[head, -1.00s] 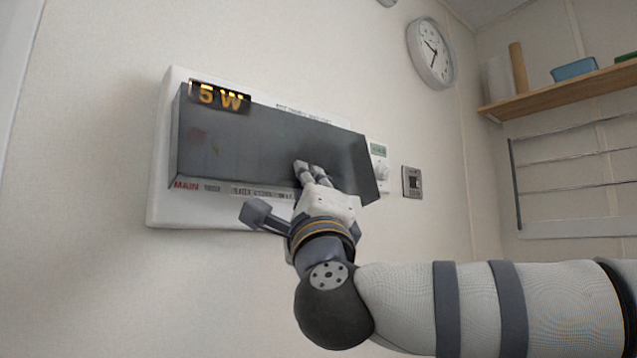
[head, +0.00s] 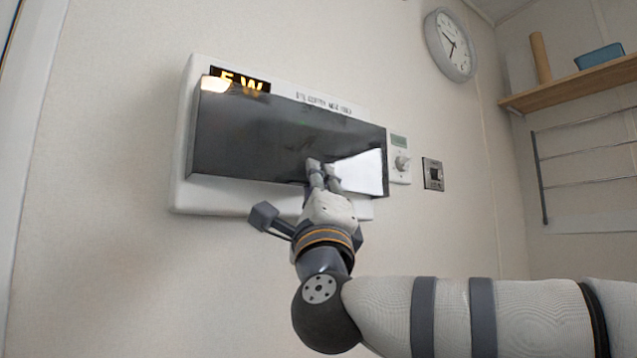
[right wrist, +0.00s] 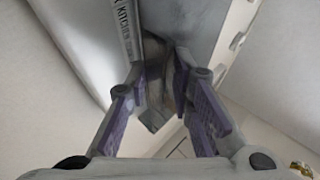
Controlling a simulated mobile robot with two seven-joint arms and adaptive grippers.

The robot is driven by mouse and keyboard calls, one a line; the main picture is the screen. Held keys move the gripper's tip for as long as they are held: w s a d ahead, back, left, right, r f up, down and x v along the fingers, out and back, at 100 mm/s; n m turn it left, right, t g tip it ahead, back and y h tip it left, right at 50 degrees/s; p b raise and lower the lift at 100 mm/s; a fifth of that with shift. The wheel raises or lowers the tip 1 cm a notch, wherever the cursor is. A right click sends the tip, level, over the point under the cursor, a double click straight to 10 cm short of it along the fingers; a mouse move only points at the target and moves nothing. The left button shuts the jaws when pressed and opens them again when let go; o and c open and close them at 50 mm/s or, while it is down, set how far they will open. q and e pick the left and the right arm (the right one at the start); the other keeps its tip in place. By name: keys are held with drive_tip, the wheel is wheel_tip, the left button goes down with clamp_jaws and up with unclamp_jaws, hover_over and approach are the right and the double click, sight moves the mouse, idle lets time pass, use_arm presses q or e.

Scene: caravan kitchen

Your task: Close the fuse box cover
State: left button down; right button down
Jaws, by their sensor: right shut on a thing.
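The fuse box cover (head: 260,145) is a dark, glossy panel across the front of the white fuse box (head: 190,197). In the head view it hangs down low over the box and hides the switch labels. My right gripper (head: 322,170) is at the cover's lower edge, right of its middle, with its fingers shut on the cover. In the right wrist view the fingers (right wrist: 160,85) reach up to the cover edge, and part of a label strip (right wrist: 126,25) shows beside them. My left gripper is not in view.
A dial panel (head: 400,163) and a small wall switch (head: 433,174) are right of the box. A clock (head: 450,45), a wooden shelf (head: 560,90) and a wire rack (head: 590,150) are farther right. The wall below the box is clear.

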drive_tip(key=c, duration=1.7)
unclamp_jaws()
drive_tip(key=shift+d+r, duration=0.1)
drive_tip(key=shift+r, duration=0.1)
drive_tip(key=shift+o, duration=0.9)
drive_tip(key=shift+w+a+f, duration=0.2)
drive_tip(key=shift+w, duration=0.15)
drive_tip(key=shift+s+f, duration=0.1)
drive_tip(key=shift+s, duration=0.05)
drive_tip(key=v, duration=1.1)
drive_tip(key=shift+s+f, duration=0.15)
drive_tip(key=shift+s, duration=0.2)
